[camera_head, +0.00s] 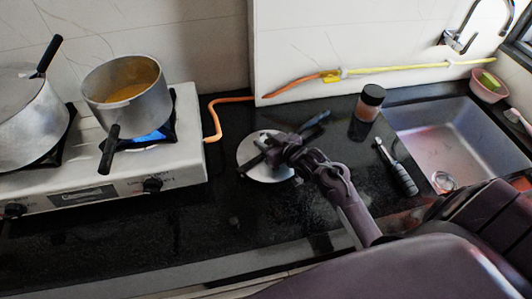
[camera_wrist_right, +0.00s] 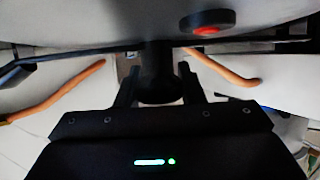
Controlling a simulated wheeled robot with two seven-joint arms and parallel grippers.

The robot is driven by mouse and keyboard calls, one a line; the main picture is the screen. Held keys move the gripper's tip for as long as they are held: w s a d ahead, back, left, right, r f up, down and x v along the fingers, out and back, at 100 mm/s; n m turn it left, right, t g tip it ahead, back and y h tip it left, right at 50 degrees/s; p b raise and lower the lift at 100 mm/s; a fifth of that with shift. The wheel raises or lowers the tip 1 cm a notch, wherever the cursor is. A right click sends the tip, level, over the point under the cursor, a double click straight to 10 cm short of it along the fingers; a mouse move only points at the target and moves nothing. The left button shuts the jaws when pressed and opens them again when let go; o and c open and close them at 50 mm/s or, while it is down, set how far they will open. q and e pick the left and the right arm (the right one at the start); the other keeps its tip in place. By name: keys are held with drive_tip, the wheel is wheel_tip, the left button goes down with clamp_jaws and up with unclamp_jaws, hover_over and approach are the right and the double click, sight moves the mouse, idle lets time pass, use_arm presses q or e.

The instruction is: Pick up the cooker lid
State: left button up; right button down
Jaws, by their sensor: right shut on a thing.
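The cooker lid (camera_head: 268,174) is a round silvery disc over the black counter, between the stove and the sink. A dark handle-like piece (camera_head: 316,120) shows at its upper right. My right gripper (camera_head: 274,152) is over the lid and hides part of its middle. In the right wrist view, the gripper's fingers (camera_wrist_right: 160,82) close on a black knob (camera_wrist_right: 158,62) under the pale lid surface (camera_wrist_right: 100,18). A black part with a red centre (camera_wrist_right: 207,22) sits on that surface. I cannot tell whether the lid touches the counter. My left gripper is not in view.
A pot with yellowish contents (camera_head: 150,112) and a larger pot (camera_head: 30,130) stand on the white stove (camera_head: 185,168). An orange hose (camera_head: 213,120) runs behind the lid. A dark-capped jar (camera_head: 369,104), a grey-handled tool (camera_head: 398,170) and the sink (camera_head: 455,135) are right.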

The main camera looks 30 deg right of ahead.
drive_tip(key=shift+r, duration=0.15)
wheel_tip(320, 180, up, 20)
idle(0.7)
